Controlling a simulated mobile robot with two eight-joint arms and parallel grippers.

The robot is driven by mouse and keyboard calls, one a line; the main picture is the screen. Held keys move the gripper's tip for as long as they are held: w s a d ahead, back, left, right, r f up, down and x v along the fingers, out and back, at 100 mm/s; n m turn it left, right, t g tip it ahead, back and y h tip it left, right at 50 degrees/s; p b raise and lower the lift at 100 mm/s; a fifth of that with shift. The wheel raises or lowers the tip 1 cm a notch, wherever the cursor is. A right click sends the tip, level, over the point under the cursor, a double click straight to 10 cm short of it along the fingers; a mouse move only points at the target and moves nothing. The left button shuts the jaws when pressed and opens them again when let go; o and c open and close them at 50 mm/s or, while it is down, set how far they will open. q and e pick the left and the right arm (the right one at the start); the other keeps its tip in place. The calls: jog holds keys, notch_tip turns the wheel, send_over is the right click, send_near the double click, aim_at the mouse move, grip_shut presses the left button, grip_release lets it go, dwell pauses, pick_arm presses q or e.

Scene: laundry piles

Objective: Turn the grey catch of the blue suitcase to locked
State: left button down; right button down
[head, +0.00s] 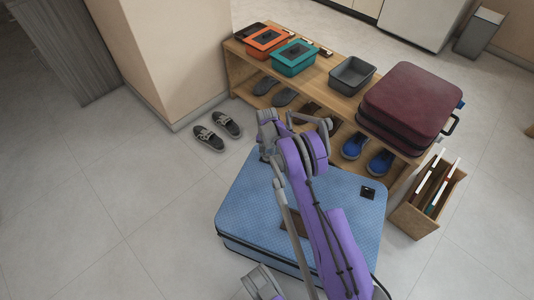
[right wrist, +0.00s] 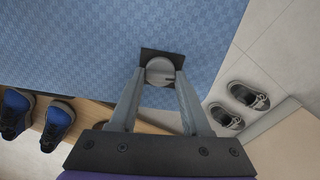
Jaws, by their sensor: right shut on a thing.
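The blue suitcase (head: 245,205) lies flat on the floor in front of the shelf. My right gripper (head: 265,157) reaches over it to its far edge, and my purple arm hides part of the lid. In the right wrist view, the gripper (right wrist: 159,75) is shut on the round grey catch (right wrist: 159,67), which sits on a black square plate (right wrist: 148,54). A short dark mark shows on the catch. In the head view this catch is hidden by the gripper. A grey part of mine shows at the bottom edge; whether it is my left gripper is unclear.
A black plate (head: 367,193) lies near the lid's right side. The wooden shelf (head: 237,78) behind holds boxes, a grey tray (head: 352,75) and a maroon suitcase (head: 410,100). Blue shoes (head: 380,163) are below. Grey shoes (head: 209,138) stand left on open floor.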

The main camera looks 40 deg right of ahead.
aim_at(267, 155)
jog(key=shift+m, duration=0.6)
jog(key=shift+c, duration=1.8)
grip_release()
notch_tip(267, 155, up, 11)
jog(key=p, duration=0.2)
jog(key=shift+p, duration=0.3)
jog(key=shift+f, duration=0.1)
